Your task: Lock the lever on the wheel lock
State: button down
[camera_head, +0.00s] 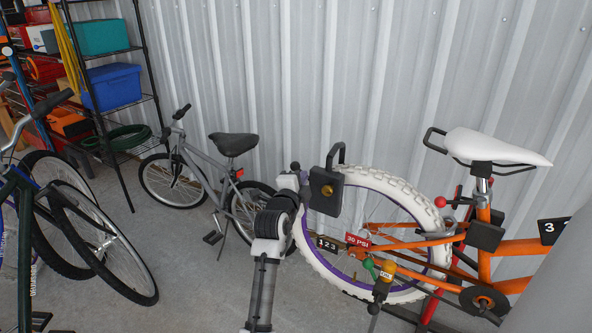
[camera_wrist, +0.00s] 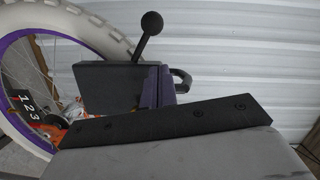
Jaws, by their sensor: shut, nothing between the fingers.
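The wheel lock (camera_head: 325,192) is a dark box with a round brass keyhole face and a black shackle on top. It sits at the upper left of the orange bike's white-tyred wheel (camera_head: 395,180). Its lever, a thin rod with a black ball knob (camera_wrist: 151,23), tilts up and right above the dark lock box (camera_wrist: 105,88) in the wrist view. My gripper (camera_head: 291,182) is just left of the lock in the head view, shut and empty. In the wrist view its dark edge plate (camera_wrist: 165,121) lies below the knob, apart from it. My arm hides part of the wheel.
The orange bike (camera_head: 520,247) with a white saddle (camera_head: 497,146) stands at right. A grey bike (camera_head: 205,175) is behind my arm at left, and a dark bike (camera_head: 100,240) stands far left. A corrugated wall (camera_head: 290,70) closes the back. Some floor is clear between the bikes.

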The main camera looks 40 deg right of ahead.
jog(key=shift+w+d+f+p, duration=0.15)
jog(key=shift+w+d, duration=0.05)
jog(key=shift+w, duration=0.5)
jog(key=shift+w+d+f+p, duration=0.1)
jog(key=shift+w+d, duration=0.05)
jog(key=shift+w, duration=0.55)
jog(key=shift+w+d+f+p, duration=0.15)
jog(key=shift+w+d, duration=0.05)
jog(key=shift+w, duration=0.5)
